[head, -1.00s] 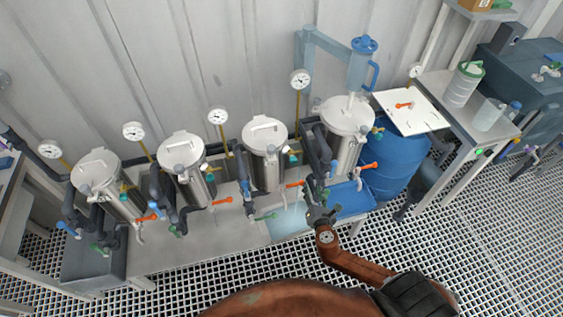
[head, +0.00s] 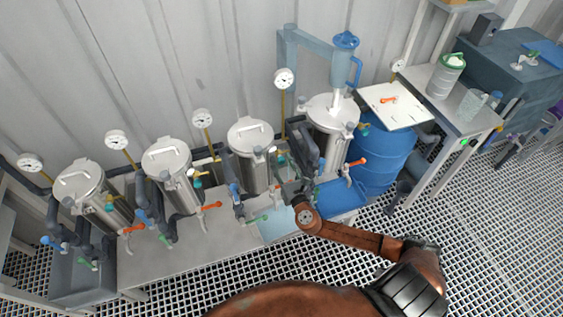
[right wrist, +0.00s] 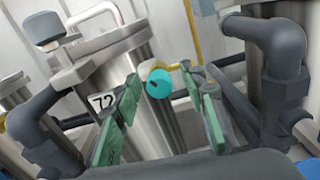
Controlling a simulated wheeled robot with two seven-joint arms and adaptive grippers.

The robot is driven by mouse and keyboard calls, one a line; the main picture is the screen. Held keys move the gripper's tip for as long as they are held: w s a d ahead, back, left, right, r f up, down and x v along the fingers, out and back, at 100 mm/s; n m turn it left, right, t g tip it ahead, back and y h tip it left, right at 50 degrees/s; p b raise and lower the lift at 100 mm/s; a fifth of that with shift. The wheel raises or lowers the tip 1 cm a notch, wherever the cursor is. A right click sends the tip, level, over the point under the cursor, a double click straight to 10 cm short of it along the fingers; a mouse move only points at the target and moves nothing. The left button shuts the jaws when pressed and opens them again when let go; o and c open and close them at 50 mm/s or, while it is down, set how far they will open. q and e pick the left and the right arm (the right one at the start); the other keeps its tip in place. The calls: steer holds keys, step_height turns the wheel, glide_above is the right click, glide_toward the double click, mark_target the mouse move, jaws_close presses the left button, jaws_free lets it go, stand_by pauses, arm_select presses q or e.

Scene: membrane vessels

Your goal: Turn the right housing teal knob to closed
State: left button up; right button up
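The teal knob (right wrist: 158,83) shows in the right wrist view as a round disc on the front of a steel housing (right wrist: 155,125). My right gripper (right wrist: 165,84) is open, with its green fingers on either side of the knob; I see no clear contact. In the head view my right gripper (head: 286,178) reaches the front of the third housing from the left (head: 251,165), and its knob there is mostly hidden. My left gripper is not in view.
Dark pipes (right wrist: 275,75) stand close to the right of the gripper, and another pipe (right wrist: 32,115) is at the left. Orange handles (head: 211,206) stick out in front of the housings. A blue tray (head: 338,197) and blue barrel (head: 385,160) are at the right.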

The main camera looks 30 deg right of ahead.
steer(key=shift+c, duration=0.3)
jaws_close()
